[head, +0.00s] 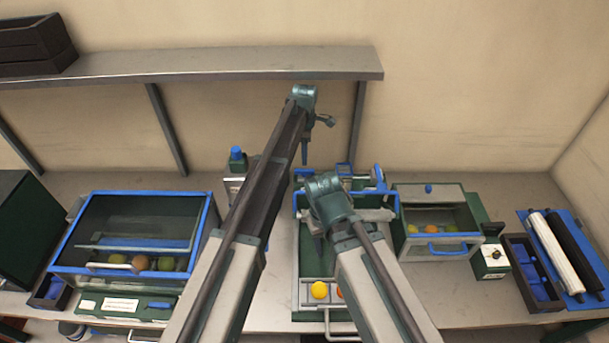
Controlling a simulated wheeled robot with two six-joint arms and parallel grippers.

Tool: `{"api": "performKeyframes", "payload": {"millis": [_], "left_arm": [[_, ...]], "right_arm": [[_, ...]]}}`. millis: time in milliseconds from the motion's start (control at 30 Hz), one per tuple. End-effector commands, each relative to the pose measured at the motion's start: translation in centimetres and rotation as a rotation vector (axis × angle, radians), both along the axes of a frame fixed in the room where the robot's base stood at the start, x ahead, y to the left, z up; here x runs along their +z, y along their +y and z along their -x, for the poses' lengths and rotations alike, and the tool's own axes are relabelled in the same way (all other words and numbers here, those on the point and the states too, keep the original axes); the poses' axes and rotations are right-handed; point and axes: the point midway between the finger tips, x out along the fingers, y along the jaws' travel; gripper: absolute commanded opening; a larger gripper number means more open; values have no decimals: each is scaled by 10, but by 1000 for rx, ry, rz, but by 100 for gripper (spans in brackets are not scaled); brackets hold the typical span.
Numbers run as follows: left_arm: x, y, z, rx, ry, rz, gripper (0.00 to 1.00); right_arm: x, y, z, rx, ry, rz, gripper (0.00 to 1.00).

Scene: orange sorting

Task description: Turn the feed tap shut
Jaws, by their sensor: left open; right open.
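I cannot make out the feed tap for certain; blue fittings (380,180) show behind my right wrist at the back of the middle unit, partly hidden by my arms. My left gripper (305,155) points down above the back of the bench, left of these fittings, open with nothing seen in it. My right gripper (318,240) is open and points down over the green middle tray (312,265), partly hidden by its own wrist. A yellow fruit (319,290) and part of an orange one (340,293) lie at the tray's front.
A blue-rimmed bin (205,228) with several fruits stands left. A clear-fronted box (428,190) with fruits stands right, beside a dial box (493,257) and a blue tray with rollers (525,216). A blue-capped bottle (237,160) stands behind my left arm. A shelf (220,64) crosses the back.

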Motion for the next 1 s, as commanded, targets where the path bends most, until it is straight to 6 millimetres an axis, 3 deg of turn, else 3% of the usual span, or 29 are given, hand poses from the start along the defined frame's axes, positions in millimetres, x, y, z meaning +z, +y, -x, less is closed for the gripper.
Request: {"api": "performKeyframes", "payload": {"millis": [33,400,833,1000], "left_arm": [[-15,0,0,0,0,0,50],[-63,0,0,0,-1,0,50],[-69,0,0,0,-1,0,50],[-69,0,0,0,-1,0,21]], "right_arm": [[-15,0,0,-1,0,0,50],[-63,0,0,0,-2,0,50],[-69,0,0,3,-2,0,50],[-69,0,0,3,-2,0,50]]}}
